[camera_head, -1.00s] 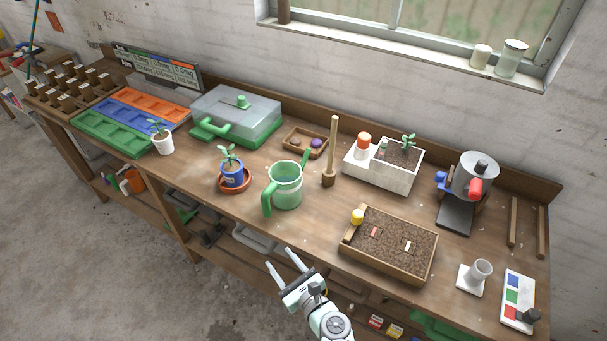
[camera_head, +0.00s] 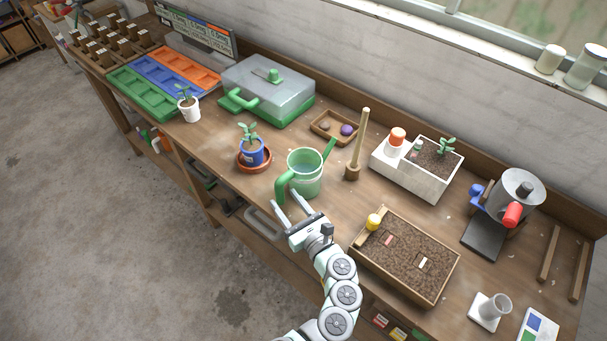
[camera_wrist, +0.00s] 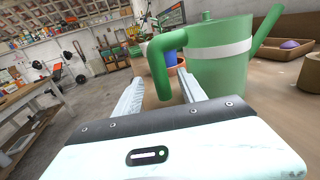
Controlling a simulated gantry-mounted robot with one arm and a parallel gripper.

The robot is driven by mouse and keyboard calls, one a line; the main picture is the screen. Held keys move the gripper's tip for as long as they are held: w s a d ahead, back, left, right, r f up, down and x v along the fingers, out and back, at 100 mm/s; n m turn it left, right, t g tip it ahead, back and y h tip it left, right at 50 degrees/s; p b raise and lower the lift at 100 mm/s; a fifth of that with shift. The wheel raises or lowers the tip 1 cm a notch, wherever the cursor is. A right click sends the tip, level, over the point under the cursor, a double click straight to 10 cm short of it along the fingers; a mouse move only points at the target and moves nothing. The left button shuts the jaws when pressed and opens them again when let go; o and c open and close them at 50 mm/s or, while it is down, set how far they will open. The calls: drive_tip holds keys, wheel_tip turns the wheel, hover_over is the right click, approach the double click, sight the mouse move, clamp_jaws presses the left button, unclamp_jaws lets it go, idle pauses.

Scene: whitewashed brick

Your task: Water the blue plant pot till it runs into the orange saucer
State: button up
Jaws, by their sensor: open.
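The green watering can (camera_head: 306,176) with a pale band stands upright on the bench, its handle toward my gripper and its spout pointing to the back right. The blue plant pot (camera_head: 252,152) holds a small seedling and stands in the orange saucer (camera_head: 241,165), just left of the can. My gripper (camera_head: 287,208) is open and empty at the bench's front edge, close to the can's handle. In the wrist view the can (camera_wrist: 222,65) fills the upper right. Its handle (camera_wrist: 160,62) shows between my open fingers; I cannot tell whether they touch it.
A wooden dibber (camera_head: 357,145) stands right of the can, by a small tray (camera_head: 322,133). A soil box (camera_head: 405,255) lies to the right front. A lidded propagator (camera_head: 268,85) and a white pot (camera_head: 189,108) are at the left.

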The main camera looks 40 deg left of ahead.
sight(282, 196)
drive_tip(key=x, duration=0.4)
drive_tip(key=shift+r, duration=0.15)
drive_tip(key=shift+c, duration=0.5)
clamp_jaws()
idle(0.7)
